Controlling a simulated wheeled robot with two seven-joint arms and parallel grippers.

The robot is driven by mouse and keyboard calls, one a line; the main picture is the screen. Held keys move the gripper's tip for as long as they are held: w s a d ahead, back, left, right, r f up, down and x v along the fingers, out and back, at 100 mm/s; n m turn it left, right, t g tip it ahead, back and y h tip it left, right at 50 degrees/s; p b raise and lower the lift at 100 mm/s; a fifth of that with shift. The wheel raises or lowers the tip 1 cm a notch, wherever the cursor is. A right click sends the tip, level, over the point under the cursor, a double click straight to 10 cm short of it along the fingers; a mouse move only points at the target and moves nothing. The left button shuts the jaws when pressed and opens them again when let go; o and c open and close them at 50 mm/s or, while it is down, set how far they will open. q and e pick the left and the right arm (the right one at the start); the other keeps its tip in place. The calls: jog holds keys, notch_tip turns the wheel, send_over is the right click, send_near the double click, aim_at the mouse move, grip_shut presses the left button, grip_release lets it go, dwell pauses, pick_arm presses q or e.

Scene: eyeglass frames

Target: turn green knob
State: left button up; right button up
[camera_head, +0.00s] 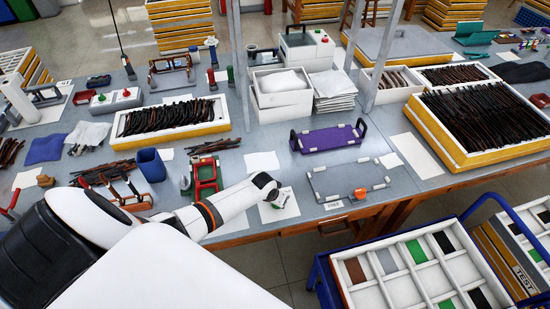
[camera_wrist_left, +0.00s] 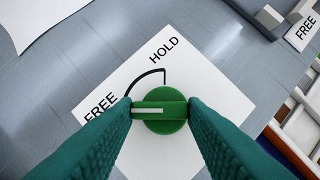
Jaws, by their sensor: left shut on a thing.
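The green knob (camera_wrist_left: 166,122) sits on a white plate (camera_wrist_left: 205,85) marked FREE and HOLD, with a black arc between the words. A white line on the knob's raised bar lies crosswise in the wrist view, its end toward the left, on the FREE side. My left gripper (camera_wrist_left: 160,108) is shut on the knob, its two green textured fingers at either end of the bar. In the head view my left arm reaches from the lower left to the plate (camera_head: 291,206) near the table's front edge, and its hand hides most of the knob. My right gripper is not in view.
A grey tray-like fixture (camera_head: 335,177) with an orange part and a FREE label lies to the right. A purple tray (camera_head: 325,140) lies behind. A red-and-green clamp (camera_head: 206,176) stands left of the hand. A compartment crate (camera_head: 395,265) is at the lower right.

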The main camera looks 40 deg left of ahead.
pick_arm(q)
jog(key=o, duration=1)
jog(key=v, duration=1.2)
jog(key=shift+s+d, duration=0.1)
